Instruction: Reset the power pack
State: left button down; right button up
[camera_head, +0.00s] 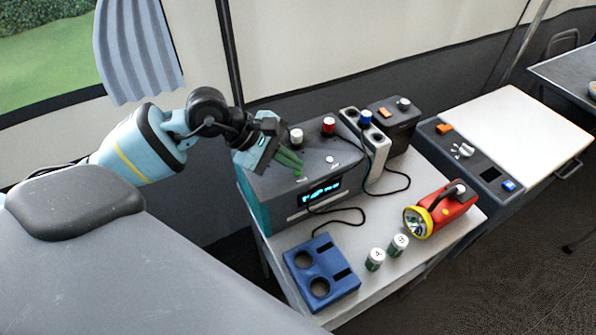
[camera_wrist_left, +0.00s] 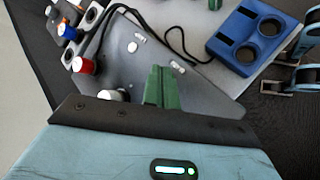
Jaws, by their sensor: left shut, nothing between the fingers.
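The power pack (camera_head: 262,185) is a grey box with teal sides on the light table. Its front has a lit cyan display (camera_head: 320,192), too small to read. On top are a white knob (camera_head: 296,136), a red knob (camera_head: 328,125) and a small white round button (camera_head: 332,160). My left gripper (camera_head: 298,170) is shut and empty, its green fingers over the left part of the top. In the left wrist view the closed fingers (camera_wrist_left: 160,70) point at the grey top (camera_wrist_left: 115,60), between two small pale marks. I cannot tell whether they touch it.
A blue holder (camera_head: 333,287) with two round wells, two small cans (camera_head: 375,260) and a red-yellow flashlight (camera_head: 452,212) stand in front. A white socket strip (camera_head: 380,160) and a dark box (camera_head: 405,128) stand behind. Black cables (camera_head: 340,211) lie nearby.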

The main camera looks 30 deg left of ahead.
aim_at(291, 173)
pick_arm(q)
jog(key=shift+f+b, duration=0.3)
jog(key=shift+f, duration=0.1)
pick_arm(e)
jog(key=shift+s+f, duration=0.3)
jog(key=shift+f, duration=0.15)
dwell(0.4)
pick_arm(q)
jog(key=shift+r, duration=0.15)
pick_arm(e)
jog(key=shift+w+r, duration=0.1)
pick_arm(q)
jog(key=shift+r+p, duration=0.35)
jog(key=shift+r, duration=0.25)
pick_arm(e)
jog(key=shift+w+r, duration=0.2)
jog(key=shift+r, duration=0.05)
pick_arm(q)
jog(key=shift+r, duration=0.1)
pick_arm(e)
jog(key=shift+r, duration=0.1)
